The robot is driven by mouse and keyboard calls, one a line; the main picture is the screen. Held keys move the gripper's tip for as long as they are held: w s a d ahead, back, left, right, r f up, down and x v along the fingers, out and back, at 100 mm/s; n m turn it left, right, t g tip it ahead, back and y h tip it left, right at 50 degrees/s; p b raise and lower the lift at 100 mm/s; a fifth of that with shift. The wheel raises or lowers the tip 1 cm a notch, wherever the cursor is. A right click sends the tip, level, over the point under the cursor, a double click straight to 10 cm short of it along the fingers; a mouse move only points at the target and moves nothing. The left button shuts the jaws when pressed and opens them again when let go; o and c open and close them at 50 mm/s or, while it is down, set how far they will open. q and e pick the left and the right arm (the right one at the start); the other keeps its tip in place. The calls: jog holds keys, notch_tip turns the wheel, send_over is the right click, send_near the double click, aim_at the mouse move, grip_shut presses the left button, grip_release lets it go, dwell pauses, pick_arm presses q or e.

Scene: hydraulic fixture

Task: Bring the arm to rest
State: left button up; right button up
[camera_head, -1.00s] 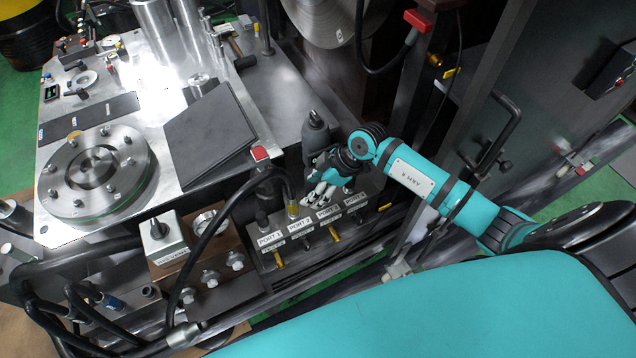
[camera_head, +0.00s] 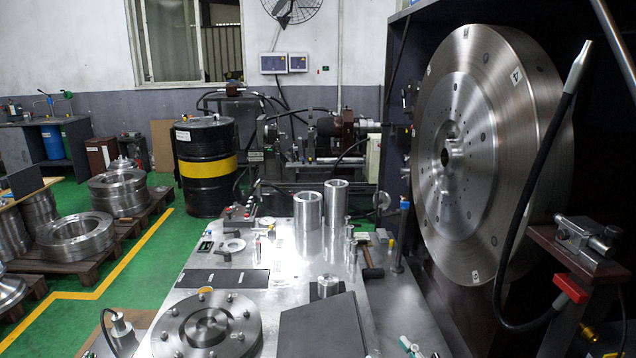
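The camera view now looks out across the workshop. Only a small teal and white piece, which looks like part of my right gripper (camera_head: 408,345), shows at the bottom edge right of centre. Its fingers are too cut off to tell open from shut, and the rest of that arm is out of view. My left arm and gripper are not in view. The port block seen earlier is below the frame.
A metal table (camera_head: 190,290) carries a bolted round flange (camera_head: 225,335), two upright cylinders (camera_head: 308,225), and a dark plate (camera_head: 325,325). A large steel disc (camera_head: 445,110) stands at the right. A black barrel (camera_head: 203,185) and rings on pallets stand on the green floor.

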jog(key=s+d+f+m+g+h, duration=0.2)
jog(key=s+d+f+m+h, duration=0.1)
jog(key=d+f+m+h, duration=0.25)
jog(key=s+d+f+m+g+h, duration=0.25)
jog(key=d+m+h, duration=0.25)
jog(key=d+h, duration=0.25)
jog(key=s+a+f+n+g+y, duration=0.1)
jog(key=s+a+f+g, duration=0.2)
jog(key=s, duration=0.4)
jog(key=s+a+f+n+g+y, duration=0.1)
jog(key=s+f+n+g, duration=0.1)
jog(key=s+f+g, duration=0.3)
jog(key=s+a+f+n+g+y, duration=0.1)
jog(key=s+a+f, duration=0.15)
jog(key=s, duration=0.55)
notch_tip(320, 180, down, 24)
jog(key=g, duration=0.2)
jog(key=s+d+f, duration=0.2)
jog(key=s+f, duration=0.7)
jog(key=s+d+f, duration=0.2)
jog(key=s+f, duration=0.6)
jog(key=f, duration=0.1)
jog(key=shift+s+f+g, duration=0.3)
jog(key=shift+s+g, duration=0.05)
jog(key=shift+g, duration=0.1)
